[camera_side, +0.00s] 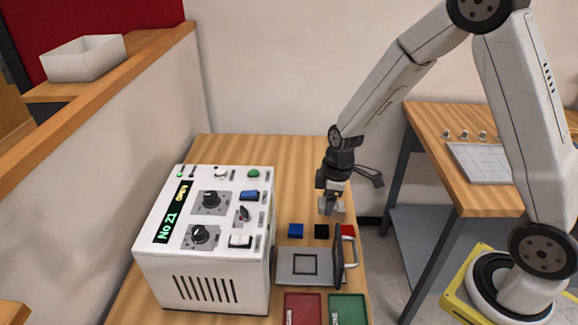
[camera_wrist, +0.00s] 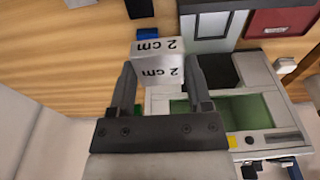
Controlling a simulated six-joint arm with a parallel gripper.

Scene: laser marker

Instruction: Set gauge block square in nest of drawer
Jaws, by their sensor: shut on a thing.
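My gripper (camera_side: 331,200) is shut on the gauge block (camera_wrist: 158,70), a silver block marked "2 cm". In the wrist view the block sits between the two fingers of my gripper (camera_wrist: 160,84). In the side view my gripper points down and holds the block beyond the coloured blocks, behind the drawer; its exact height is hard to tell. The grey drawer (camera_side: 288,279) stands out from the right side of the white machine (camera_side: 203,240). The square nest (camera_side: 305,264) on it looks empty. A dark upright plate (camera_side: 338,255) and a pale handle (camera_side: 351,251) are at its right end.
A blue block (camera_side: 296,230), a black block (camera_side: 321,231) and a red block (camera_side: 348,230) lie behind the drawer. A red tray (camera_side: 302,308) and a green tray (camera_side: 347,308) lie in front. The wooden table behind the blocks is clear.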

